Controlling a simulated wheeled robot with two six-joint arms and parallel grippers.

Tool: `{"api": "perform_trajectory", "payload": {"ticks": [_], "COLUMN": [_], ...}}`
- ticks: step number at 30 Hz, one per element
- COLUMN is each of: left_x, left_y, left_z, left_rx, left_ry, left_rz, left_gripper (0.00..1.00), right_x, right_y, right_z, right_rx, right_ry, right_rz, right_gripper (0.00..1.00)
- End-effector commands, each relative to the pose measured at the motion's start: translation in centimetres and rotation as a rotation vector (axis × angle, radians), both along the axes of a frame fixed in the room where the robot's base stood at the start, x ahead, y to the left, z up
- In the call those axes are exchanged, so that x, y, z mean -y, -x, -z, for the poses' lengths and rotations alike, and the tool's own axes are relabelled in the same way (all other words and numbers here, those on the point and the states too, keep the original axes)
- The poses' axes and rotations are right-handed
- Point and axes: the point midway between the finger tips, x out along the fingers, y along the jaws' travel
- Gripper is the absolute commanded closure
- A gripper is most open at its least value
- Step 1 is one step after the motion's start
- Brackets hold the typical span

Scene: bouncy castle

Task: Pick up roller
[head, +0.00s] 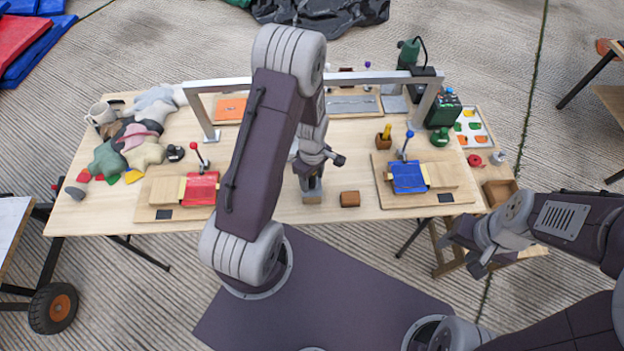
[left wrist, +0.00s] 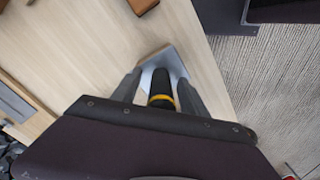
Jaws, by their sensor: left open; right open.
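A tool with a black handle and a yellow band (left wrist: 161,99) shows between the fingers of my left gripper (left wrist: 160,88) in the left wrist view. Its pale grey head (left wrist: 166,60) lies towards the table. I cannot tell for sure that this is the roller; no roller shape is clear. The jaws are open, one finger on each side of the handle. In the head view my left gripper (head: 312,174) points down near the table's front edge, and my arm hides much there. My right gripper (head: 462,255) is open and empty, off the table's front right.
A brown block (head: 349,199) lies just right of my left gripper. Red (head: 201,189) and blue (head: 408,177) clamp stations stand on either side. A metal frame (head: 197,110) spans the worktable (head: 95,205). Cloth pieces (head: 110,157) lie at the left.

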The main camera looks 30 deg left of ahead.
Motion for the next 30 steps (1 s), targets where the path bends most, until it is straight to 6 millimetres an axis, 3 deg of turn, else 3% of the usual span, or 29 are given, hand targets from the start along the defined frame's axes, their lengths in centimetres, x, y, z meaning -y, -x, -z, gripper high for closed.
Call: {"api": "perform_trajectory", "payload": {"ticks": [1,6,17,30], "left_x": [0.0,0.0,0.0,0.0], "left_y": [0.0,0.0,-0.1,-0.1], "left_z": [0.0,0.0,-0.7,-8.2], "left_rx": [0.000,0.000,0.001,0.004], "left_ry": [0.000,0.000,-0.001,0.000], "left_rz": [0.000,0.000,0.000,0.000], "left_gripper": [0.54,1.00,1.00,1.00], "right_x": [0.0,0.0,0.0,0.0], "right_y": [0.0,0.0,0.0,0.0], "right_z": [0.0,0.0,0.0,-0.4], "right_rx": [0.000,0.000,0.000,0.000], "right_ry": [0.000,0.000,0.000,0.000], "right_rz": [0.000,0.000,0.000,0.000], "right_gripper": [0.49,0.49,0.49,0.49]}}
